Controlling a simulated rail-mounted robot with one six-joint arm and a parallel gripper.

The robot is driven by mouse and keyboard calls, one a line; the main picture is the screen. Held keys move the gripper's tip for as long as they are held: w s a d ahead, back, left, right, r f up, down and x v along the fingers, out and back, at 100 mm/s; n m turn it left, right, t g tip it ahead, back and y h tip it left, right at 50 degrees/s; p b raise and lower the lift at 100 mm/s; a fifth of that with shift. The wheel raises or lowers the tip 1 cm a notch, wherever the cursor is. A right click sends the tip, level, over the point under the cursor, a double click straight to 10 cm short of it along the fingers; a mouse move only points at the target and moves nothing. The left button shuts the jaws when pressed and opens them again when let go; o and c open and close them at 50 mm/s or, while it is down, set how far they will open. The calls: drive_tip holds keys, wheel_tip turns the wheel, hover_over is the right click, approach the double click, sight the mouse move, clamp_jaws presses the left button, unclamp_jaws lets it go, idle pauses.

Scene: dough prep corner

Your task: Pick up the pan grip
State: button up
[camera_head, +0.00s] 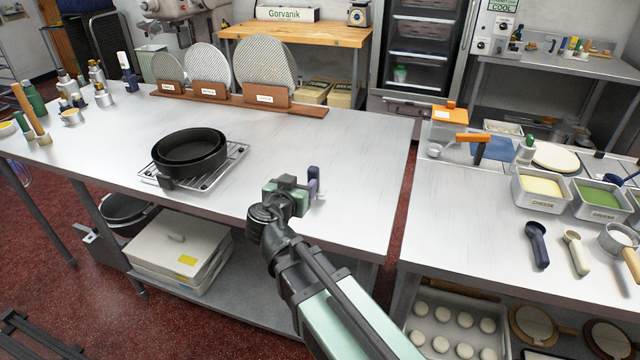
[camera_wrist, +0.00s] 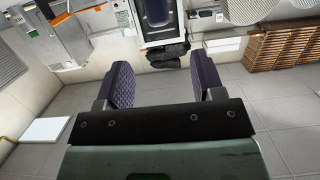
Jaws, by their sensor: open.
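A tool with an orange bar and a dark upright part (camera_head: 476,146) stands near the left edge of the right-hand counter in the head view. It may be the pan grip, but I cannot tell for sure. Dark round pans (camera_head: 190,153) sit stacked on a wire rack (camera_head: 232,160) on the left steel table. My gripper (camera_head: 314,184) is over the front right part of that table, apart from the pans and the orange tool. In the wrist view, my gripper (camera_wrist: 164,84) has its two dark pads wide apart with nothing between them.
Round screens in a wooden stand (camera_head: 268,96) line the left table's back edge. Bottles (camera_head: 98,72) stand at its far left. Tubs (camera_head: 541,188) and scoops (camera_head: 537,243) crowd the right counter. A gap (camera_head: 406,180) separates the tables. The left table's middle right is clear.

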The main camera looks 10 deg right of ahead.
drive_tip(key=b+x, duration=0.2)
drive_tip(key=x, duration=0.9)
drive_tip(key=shift+f, duration=0.15)
drive_tip(key=shift+s+a, duration=0.1)
drive_tip(key=shift+c, duration=0.3)
drive_tip(key=c, duration=1)
wheel_tip(320, 180, up, 20)
drive_tip(key=p, duration=2)
wheel_tip(320, 180, up, 5)
drive_tip(key=p, duration=0.5)
hover_over(311, 171)
drive_tip(key=w, duration=0.1)
drive_tip(key=shift+w+d, duration=0.15)
drive_tip(key=shift+d, duration=0.3)
